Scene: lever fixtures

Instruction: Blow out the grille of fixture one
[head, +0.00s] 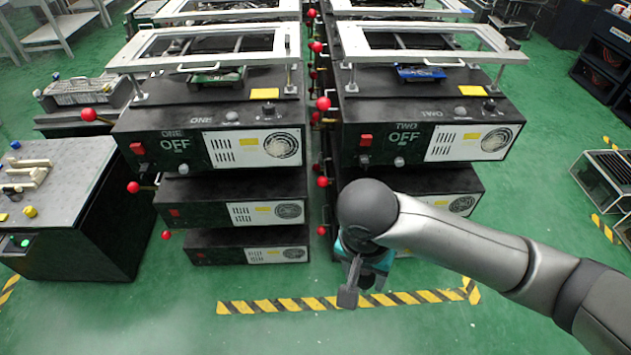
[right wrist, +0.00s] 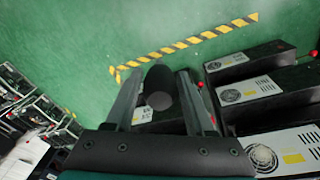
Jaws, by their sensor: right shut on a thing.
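Fixture one (head: 180,143) is the black box marked ONE and OFF at left of centre in the head view. Its round grille (head: 283,146) sits at the right end of the white front panel. My right gripper (head: 352,285) hangs low in front of and below fixture two, right of fixture one and away from the grille. In the right wrist view its two fingers (right wrist: 163,102) stand either side of a dark, round-ended cylinder (right wrist: 160,84), on which it is shut. Most of this object is hidden in the head view. My left gripper is out of view.
Fixture two (head: 420,140), marked TWO and OFF, stands right of fixture one across a narrow gap with red ball levers (head: 323,104). More boxes stack below both. A dark bench (head: 70,200) stands at left. Striped floor tape (head: 300,304) crosses open green floor in front.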

